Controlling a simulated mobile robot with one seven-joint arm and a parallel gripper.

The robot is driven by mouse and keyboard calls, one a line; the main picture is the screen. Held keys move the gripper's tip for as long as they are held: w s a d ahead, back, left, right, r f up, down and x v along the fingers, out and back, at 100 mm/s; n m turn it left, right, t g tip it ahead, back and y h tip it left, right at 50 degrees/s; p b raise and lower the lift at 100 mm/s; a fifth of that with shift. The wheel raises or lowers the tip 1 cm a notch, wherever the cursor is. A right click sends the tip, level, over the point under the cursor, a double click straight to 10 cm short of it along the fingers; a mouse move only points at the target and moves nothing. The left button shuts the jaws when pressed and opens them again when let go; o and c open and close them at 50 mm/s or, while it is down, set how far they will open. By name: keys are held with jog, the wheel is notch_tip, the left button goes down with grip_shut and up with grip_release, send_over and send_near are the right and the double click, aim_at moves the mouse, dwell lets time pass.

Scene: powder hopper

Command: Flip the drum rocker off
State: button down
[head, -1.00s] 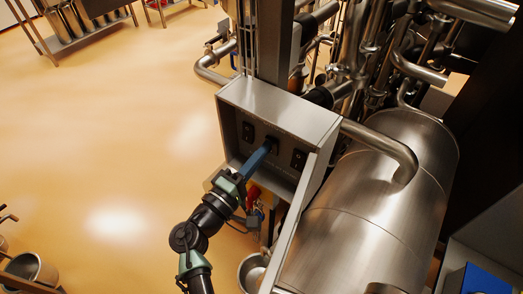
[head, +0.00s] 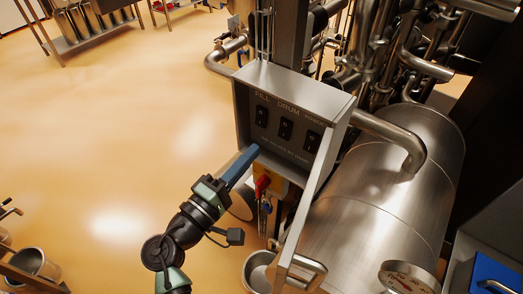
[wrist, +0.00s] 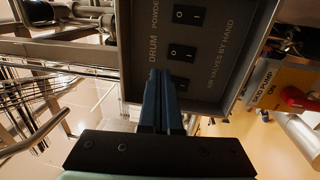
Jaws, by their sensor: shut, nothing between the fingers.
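The switch panel (head: 305,88) is an open-fronted grey box with three black rockers in a row. The drum rocker (head: 286,130) is the middle one, under the word DRUM. It also shows in the wrist view (wrist: 182,53), with O and I marks; I cannot tell which side is pressed in. The fill rocker (head: 261,116) is left of it and the powder rocker (head: 312,141) right. My gripper (head: 253,151) has blue fingers, shut and empty, below and left of the drum rocker, apart from it. In the wrist view its fingertips (wrist: 158,73) partly cover the fill rocker.
A red handle (head: 262,185) and a yellow plate (head: 278,184) are just below the panel, close to my gripper. A large steel vessel (head: 365,200) and pipes fill the right. The panel's side walls stick out around the rockers. Open floor lies to the left.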

jog(key=v, duration=0.2)
jog(key=b+v, duration=0.1)
jog(key=v, duration=0.1)
jog(key=shift+a+r, duration=0.1)
jog(key=shift+r, duration=0.25)
jog(key=shift+s+r, duration=0.1)
jog(key=shift+s, duration=0.1)
